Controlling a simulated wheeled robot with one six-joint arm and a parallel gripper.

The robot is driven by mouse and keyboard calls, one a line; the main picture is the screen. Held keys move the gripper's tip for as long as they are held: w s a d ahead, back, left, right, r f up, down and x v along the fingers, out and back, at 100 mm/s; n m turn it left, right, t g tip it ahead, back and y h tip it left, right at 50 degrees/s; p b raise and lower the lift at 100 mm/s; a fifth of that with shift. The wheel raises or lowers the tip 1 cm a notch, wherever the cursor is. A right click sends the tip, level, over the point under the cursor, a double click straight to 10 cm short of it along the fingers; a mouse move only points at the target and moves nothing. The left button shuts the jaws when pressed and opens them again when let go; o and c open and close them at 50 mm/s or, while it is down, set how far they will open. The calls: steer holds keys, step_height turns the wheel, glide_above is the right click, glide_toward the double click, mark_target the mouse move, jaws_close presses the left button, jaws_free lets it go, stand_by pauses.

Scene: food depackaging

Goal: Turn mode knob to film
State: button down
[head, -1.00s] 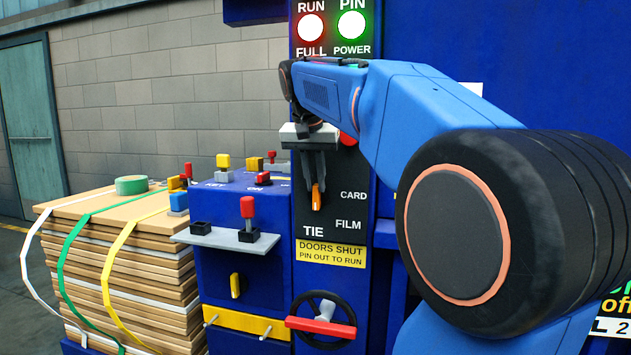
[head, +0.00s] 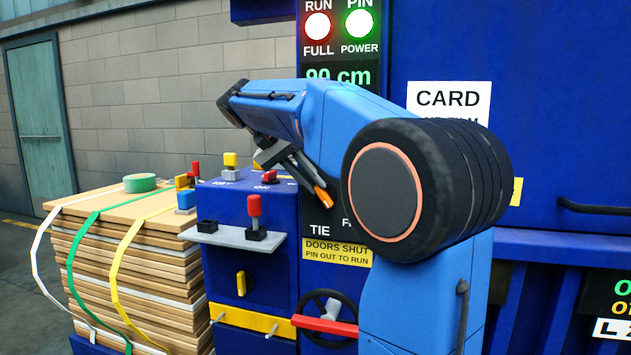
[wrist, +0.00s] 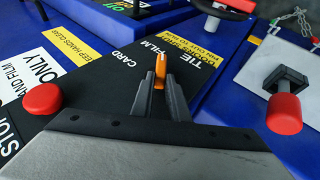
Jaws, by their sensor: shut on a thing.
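The mode knob is an orange lever on the black control panel (wrist: 115,85). In the wrist view the knob (wrist: 160,68) stands between the two dark fingers of my gripper (wrist: 163,84), which is shut on it. Its visible end lies close to the word FILM, with CARD to the left and TIE to the upper right. In the head view the knob (head: 323,197) slants down to the right at the tips of my gripper (head: 317,188). There my wrist link hides the CARD label and most of FILM; TIE is readable below the knob.
A red button (wrist: 42,98) sits on the left in the wrist view. A red-handled wheel (head: 326,325) is below the panel. A grey shelf (head: 238,236) with a red-topped lever (head: 254,207) juts out left. Strapped cardboard (head: 125,270) stands far left.

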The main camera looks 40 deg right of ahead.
steer(key=shift+w+a+f+g+h, duration=0.2)
steer(key=shift+w+f+g+h, duration=0.1)
steer(key=shift+g+h, duration=0.3)
steer(key=c, duration=1.7)
jaws_free()
